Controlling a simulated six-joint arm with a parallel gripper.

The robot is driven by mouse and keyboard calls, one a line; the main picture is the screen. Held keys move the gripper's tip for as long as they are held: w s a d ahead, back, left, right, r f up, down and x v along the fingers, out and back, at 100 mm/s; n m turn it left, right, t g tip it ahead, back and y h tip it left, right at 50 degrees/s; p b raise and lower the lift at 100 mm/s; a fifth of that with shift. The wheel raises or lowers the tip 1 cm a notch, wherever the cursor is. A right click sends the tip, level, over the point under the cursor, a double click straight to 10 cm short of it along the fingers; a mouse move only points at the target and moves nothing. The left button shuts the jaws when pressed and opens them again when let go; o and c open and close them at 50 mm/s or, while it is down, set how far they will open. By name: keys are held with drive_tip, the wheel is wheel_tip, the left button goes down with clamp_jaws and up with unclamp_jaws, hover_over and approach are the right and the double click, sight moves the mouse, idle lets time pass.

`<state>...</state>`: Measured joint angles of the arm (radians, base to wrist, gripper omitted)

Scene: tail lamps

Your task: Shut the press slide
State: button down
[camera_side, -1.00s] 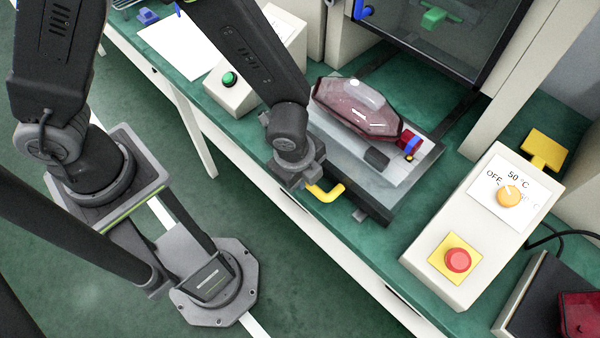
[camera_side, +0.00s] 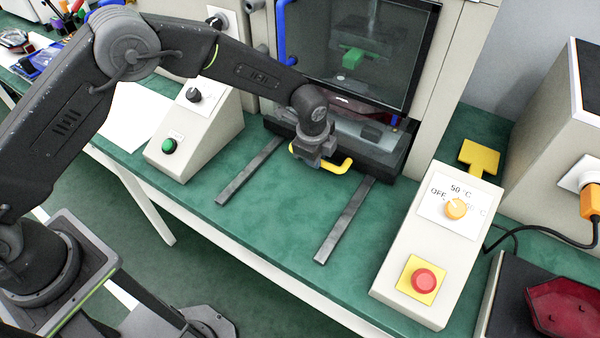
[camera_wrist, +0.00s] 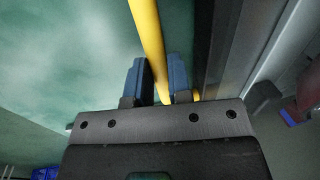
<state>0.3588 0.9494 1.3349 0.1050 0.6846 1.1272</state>
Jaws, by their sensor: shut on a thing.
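The press slide (camera_side: 352,139) is a grey plate with a dark front. It sits within the press opening under the dark glass door (camera_side: 372,55), and part of it is hidden behind my arm. A tail lamp (camera_side: 356,104) shows as a thin dark red strip inside. The yellow slide handle (camera_side: 338,168) sticks out at the slide's front. My gripper (camera_side: 305,163) is at the handle. In the wrist view the yellow handle bar (camera_wrist: 150,45) runs between the two blue fingers of my gripper (camera_wrist: 158,82), which is shut on it.
Two bare rails (camera_side: 343,222) lie on the green table in front of the press. A sloped box with a green button (camera_side: 169,146) stands left. A red lamp part (camera_side: 570,305) lies at far right.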

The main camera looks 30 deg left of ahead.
sight(344, 110)
drive_tip(key=w, duration=0.3)
drive_tip(key=shift+w+a, duration=0.1)
drive_tip(key=shift+w, duration=0.25)
drive_tip(key=c, duration=1.1)
unclamp_jaws()
drive_tip(key=shift+s, duration=0.1)
drive_tip(key=shift+o, duration=0.2)
wheel_tip(344, 110, up, 14)
drive_tip(key=s, duration=0.2)
drive_tip(key=shift+s+f, duration=0.2)
drive_tip(key=shift+s, duration=0.1)
